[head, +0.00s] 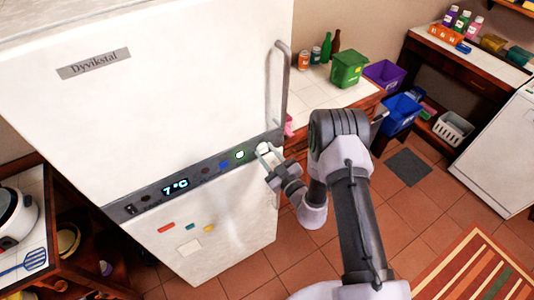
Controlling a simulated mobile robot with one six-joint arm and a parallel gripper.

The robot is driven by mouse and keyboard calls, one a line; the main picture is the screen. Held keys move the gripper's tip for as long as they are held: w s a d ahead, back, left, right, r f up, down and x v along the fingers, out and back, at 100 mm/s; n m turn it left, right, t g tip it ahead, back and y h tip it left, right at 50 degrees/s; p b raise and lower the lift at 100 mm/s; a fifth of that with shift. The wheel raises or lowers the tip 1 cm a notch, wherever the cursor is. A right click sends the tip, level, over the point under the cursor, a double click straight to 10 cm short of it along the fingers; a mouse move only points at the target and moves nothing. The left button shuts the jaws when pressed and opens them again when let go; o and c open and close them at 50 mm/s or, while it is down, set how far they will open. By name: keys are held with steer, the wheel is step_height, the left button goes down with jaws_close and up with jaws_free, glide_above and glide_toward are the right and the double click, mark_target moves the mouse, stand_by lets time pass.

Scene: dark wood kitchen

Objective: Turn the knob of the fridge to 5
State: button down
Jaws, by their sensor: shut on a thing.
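The white fridge (190,85) stands at the left of the head view, with a grey control panel (148,198) across its front. The panel's display (176,186) reads 7 °C. The white knob (263,148) is at the right end of the panel, partly covered by my gripper. My gripper (265,156) reaches it from the right and is shut on it. The knob's markings and pointer are too small or hidden to read.
The fridge's upper door handle (278,85) rises above the knob. A counter (330,93) with a green bin (349,69) and bottles stands behind, to the right. A white slotted basket (453,129) is further right. The tiled floor (425,205) at the right is mostly clear.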

steer(key=c, duration=1)
jaws_free()
steer(key=b+v, duration=0.1)
steer(key=v, duration=1.6)
steer(key=shift+b, duration=0.3)
steer(key=shift+s+d, duration=0.1)
steer(key=shift+s, duration=0.05)
